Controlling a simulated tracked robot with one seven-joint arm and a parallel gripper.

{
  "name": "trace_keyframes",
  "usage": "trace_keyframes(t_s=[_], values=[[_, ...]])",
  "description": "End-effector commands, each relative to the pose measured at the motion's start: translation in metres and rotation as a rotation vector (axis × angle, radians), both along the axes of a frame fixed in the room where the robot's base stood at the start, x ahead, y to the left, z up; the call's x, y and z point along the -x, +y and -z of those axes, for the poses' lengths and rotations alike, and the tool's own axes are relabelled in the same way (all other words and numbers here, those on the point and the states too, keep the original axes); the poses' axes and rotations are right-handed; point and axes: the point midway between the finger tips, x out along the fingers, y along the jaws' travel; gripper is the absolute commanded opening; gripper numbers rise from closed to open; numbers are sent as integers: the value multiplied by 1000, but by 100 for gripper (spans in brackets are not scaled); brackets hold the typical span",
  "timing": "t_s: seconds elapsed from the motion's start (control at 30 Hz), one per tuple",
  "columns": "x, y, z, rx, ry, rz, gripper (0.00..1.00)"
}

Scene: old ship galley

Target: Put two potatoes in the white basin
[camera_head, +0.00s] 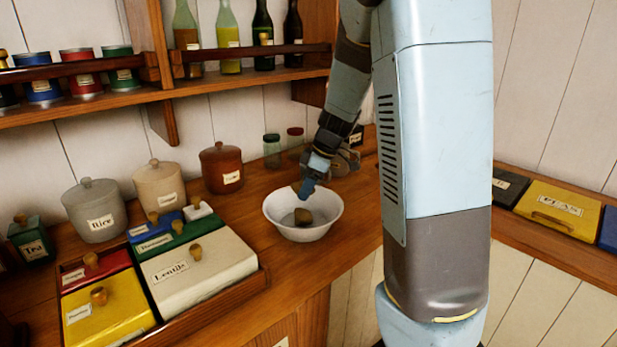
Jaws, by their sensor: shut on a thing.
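The white basin (275,222) stands on the wooden counter near its front edge. One brown potato (303,216) shows inside it, near the middle of its floor. My gripper (305,193) points down over the back part of the basin, with its fingertips just above that potato in the picture. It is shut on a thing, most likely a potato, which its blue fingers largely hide. I cannot tell the exact gap between the fingertips and the potato below.
A tray of labelled boxes, with a white Lentils box (198,274), stands left of the basin. Lidded jars, including a brown one (221,169), stand behind. A bottle shelf (250,76) overhangs the counter. Small jars (272,152) stand near my gripper.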

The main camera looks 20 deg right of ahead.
Motion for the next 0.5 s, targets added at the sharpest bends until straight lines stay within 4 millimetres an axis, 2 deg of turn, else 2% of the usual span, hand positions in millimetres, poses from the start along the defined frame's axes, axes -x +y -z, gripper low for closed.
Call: trace_keyframes(t_s=[0.2,0.5], values=[[0,1,16,1,2,-3,20],[0,2,19,1,0,-3,20]])
